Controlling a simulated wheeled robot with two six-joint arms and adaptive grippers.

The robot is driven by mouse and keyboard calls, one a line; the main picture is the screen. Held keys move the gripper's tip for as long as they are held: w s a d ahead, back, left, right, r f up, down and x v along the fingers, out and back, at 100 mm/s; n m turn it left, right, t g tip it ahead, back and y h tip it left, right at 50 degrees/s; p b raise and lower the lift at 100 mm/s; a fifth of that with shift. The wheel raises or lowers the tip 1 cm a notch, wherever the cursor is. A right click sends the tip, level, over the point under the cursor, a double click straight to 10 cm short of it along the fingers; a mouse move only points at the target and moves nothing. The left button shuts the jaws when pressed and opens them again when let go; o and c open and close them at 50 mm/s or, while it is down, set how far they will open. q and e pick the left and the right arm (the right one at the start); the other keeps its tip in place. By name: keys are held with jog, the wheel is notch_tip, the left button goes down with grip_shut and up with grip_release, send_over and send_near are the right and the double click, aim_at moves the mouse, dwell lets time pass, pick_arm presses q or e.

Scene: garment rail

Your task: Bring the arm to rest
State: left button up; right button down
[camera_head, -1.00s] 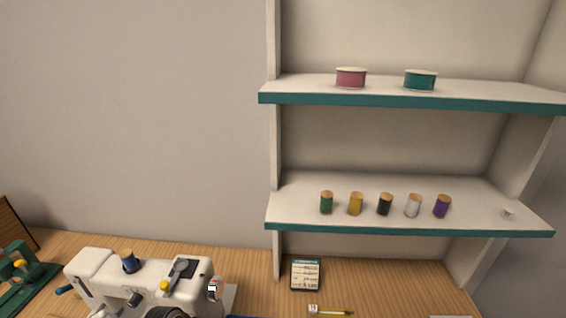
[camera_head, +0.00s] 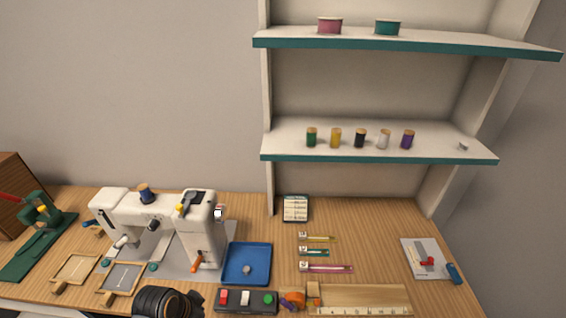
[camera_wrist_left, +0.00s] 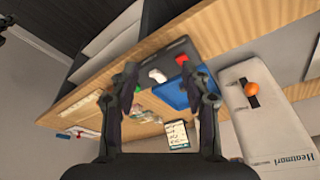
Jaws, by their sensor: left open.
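My left gripper (camera_wrist_left: 164,82) shows in the left wrist view with its two dark fingers spread apart. Nothing is between the fingers. The blue tray and the bench lie beyond the fingertips in that view. A dark rounded part of my left arm (camera_head: 166,302) shows at the bottom edge of the head view, in front of the sewing machine. My right gripper is in neither view.
A white sewing machine (camera_head: 160,222) stands at left on the wooden bench. A blue tray (camera_head: 232,277) and a button box (camera_head: 246,308) lie right of it. Shelves (camera_head: 380,156) with several thread spools rise behind. Bare wood lies at right centre.

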pick_arm(q)
jog(key=s+a+r+n+y, duration=0.3)
jog(key=s+a+r+n, duration=0.1)
jog(key=s+r+n, duration=0.15)
notch_tip(320, 180, down, 27)
jog(key=s+a+n+b, duration=0.1)
jog(key=a+b, duration=0.1)
jog(key=s+a+f+g+b, duration=0.1)
jog(key=s+f, duration=1.8)
jog(key=s, duration=0.1)
jog(key=shift+a+f+g, duration=0.2)
jog(key=shift+f+g, duration=0.1)
jog(key=shift+f, duration=0.05)
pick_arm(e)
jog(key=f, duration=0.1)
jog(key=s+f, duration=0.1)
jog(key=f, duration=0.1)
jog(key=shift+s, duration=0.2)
